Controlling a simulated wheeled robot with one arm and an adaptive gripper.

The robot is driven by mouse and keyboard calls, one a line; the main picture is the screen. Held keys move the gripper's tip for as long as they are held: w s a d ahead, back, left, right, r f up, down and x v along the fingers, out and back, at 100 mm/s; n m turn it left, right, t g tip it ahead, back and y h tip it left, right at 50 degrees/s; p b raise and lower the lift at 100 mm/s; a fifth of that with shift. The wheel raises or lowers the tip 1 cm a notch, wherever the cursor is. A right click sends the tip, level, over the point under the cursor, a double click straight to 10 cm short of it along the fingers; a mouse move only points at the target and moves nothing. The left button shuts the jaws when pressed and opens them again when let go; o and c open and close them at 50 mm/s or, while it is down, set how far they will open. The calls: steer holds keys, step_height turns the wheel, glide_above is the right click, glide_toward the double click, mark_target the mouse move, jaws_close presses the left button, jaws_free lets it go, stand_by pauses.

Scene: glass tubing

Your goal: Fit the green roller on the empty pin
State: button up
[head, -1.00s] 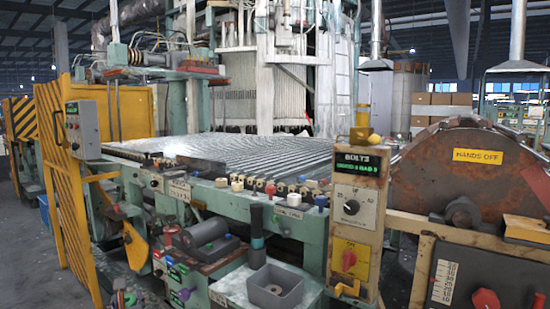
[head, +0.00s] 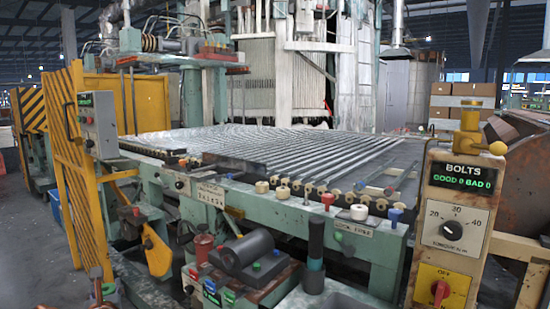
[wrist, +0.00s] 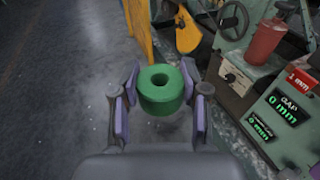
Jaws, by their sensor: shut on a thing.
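The green roller (wrist: 161,97) is a short thick cylinder with a dark hole in its upper end. In the wrist view my gripper (wrist: 161,82) is shut on it, with a purple-padded finger at each side. The roller is held with its hole facing up, above the grey floor. I cannot make out my gripper or the green roller in the head view. The machine's front edge carries a row of cream rollers (head: 283,192). I cannot tell which pin there is empty.
In the wrist view the machine's side stands close on the right, with a red cylinder (wrist: 264,40) and a gap display (wrist: 289,104). A yellow guard (head: 82,170) stands at the left. A bolts control post (head: 458,220) stands at the right. Floor at the left is clear.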

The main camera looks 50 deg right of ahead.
steer(key=d+r+m+g+h+p, duration=0.25)
steer(key=d+r+p, duration=0.25)
steer(key=d, duration=0.4)
steer(key=s+d+r+m+g+h+p, duration=0.1)
steer(key=d+r+m+g+h+p, duration=0.15)
steer(key=d+r+p, duration=0.55)
steer(key=d+r+m+g+h+p, duration=0.1)
steer(key=d+r+m+h+p, duration=0.15)
steer(key=d, duration=0.85)
steer(key=s+d+r+m+g+h+p, duration=0.1)
steer(key=s+d+r+m+g+p, duration=0.1)
steer(key=s+d+p, duration=0.3)
steer(key=s+d+r+m+g+h+p, duration=0.1)
steer(key=s+d+r+m+g+p, duration=0.2)
steer(key=d, duration=0.9)
steer(key=s+d+r+m+g+h+p, duration=0.1)
steer(key=s+d+r+g+p, duration=0.3)
steer(key=s+d+p, duration=0.4)
steer(key=shift+s+d+r+m+g, duration=0.1)
steer(key=shift+s+d+m+g, duration=0.15)
steer(key=shift+s, duration=0.25)
steer(key=shift+s+d+f+m+g, duration=0.1)
steer(key=shift+s+d+m+g, duration=0.15)
steer(key=shift+s, duration=0.3)
steer(key=shift+s+d+r+m+g, duration=0.15)
steer(key=shift+s+g, duration=0.15)
steer(key=shift+s, duration=0.2)
steer(key=shift+a, duration=0.15)
